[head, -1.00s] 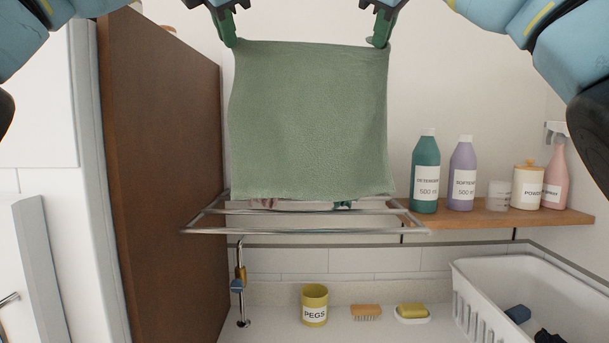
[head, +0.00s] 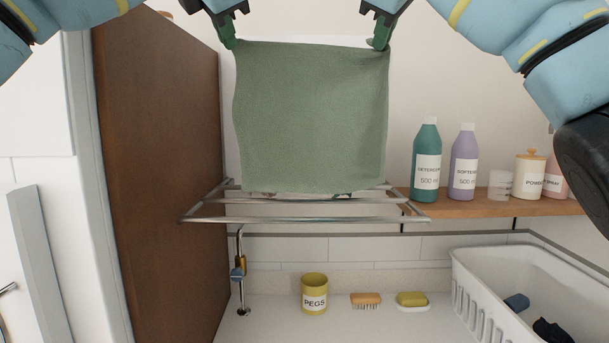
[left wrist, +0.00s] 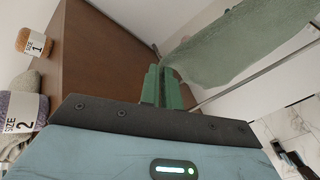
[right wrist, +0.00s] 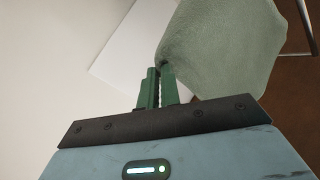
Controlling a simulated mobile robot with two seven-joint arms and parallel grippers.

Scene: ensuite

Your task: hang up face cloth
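The green face cloth (head: 312,120) hangs spread out between my two grippers in the head view. My left gripper (head: 232,42) is shut on its upper left corner, and my right gripper (head: 380,42) is shut on its upper right corner. The cloth also shows in the left wrist view (left wrist: 235,50) and the right wrist view (right wrist: 220,45). A metal drying rack (head: 300,218) with several bars juts from the wall. The cloth's lower edge is in front of or over the rack's back bars; I cannot tell whether it touches. Something behind the cloth is mostly hidden.
A brown cabinet side (head: 165,170) stands left of the rack. A wooden shelf (head: 480,207) with bottles is at right. Below are a yellow pegs pot (head: 314,294), a brush (head: 366,299), a soap dish (head: 412,301) and a white laundry basket (head: 535,270).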

